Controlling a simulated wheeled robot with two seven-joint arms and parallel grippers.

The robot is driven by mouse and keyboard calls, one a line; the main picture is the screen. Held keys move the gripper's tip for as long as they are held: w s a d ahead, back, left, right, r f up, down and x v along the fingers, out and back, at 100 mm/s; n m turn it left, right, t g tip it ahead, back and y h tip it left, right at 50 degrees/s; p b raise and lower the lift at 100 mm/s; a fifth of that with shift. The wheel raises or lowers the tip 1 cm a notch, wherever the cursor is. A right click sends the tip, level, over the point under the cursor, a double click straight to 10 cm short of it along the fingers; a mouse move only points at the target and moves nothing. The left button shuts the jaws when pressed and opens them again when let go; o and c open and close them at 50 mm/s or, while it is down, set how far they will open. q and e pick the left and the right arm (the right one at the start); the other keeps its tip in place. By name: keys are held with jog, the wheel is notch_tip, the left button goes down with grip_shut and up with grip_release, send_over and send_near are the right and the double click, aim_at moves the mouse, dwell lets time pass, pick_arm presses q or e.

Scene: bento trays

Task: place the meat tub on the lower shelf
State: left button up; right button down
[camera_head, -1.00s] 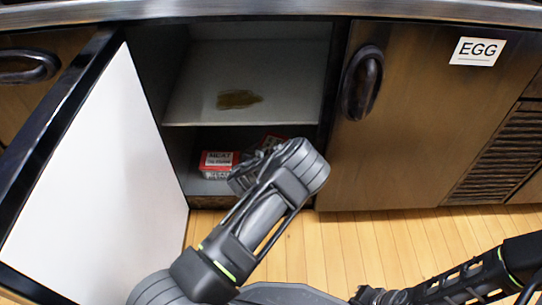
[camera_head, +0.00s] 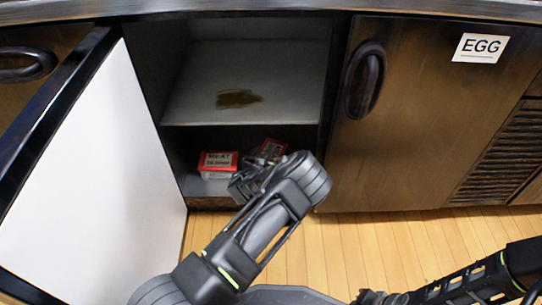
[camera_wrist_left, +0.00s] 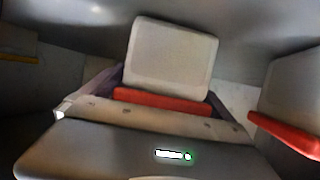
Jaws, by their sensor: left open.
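The meat tub, red and white, is on the lower shelf (camera_head: 205,188) of the open cabinet; two such tubs show there. One (camera_head: 218,162) has a readable MEAT label and stands at the left. The other (camera_head: 272,148) stands turned, just behind my left gripper (camera_head: 252,180), which partly covers it. In the left wrist view a tub with a pale face and red edge (camera_wrist_left: 168,60) lies ahead between the open fingers of my left gripper (camera_wrist_left: 160,95); contact cannot be told. Another red-edged tub (camera_wrist_left: 290,135) is at the right there. My right arm's end (camera_head: 372,297) is cut off at the bottom.
The upper shelf (camera_head: 195,105) holds only a brown stain (camera_head: 238,99). The open white-faced door (camera_head: 95,180) stands left of my left arm. A closed door (camera_head: 420,120) with an EGG label (camera_head: 480,48) bounds the right. The wooden floor is clear.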

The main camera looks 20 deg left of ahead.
pick_arm(q)
jog(key=p+v, duration=0.6)
jog(key=v, duration=0.6)
jog(key=shift+f, duration=0.1)
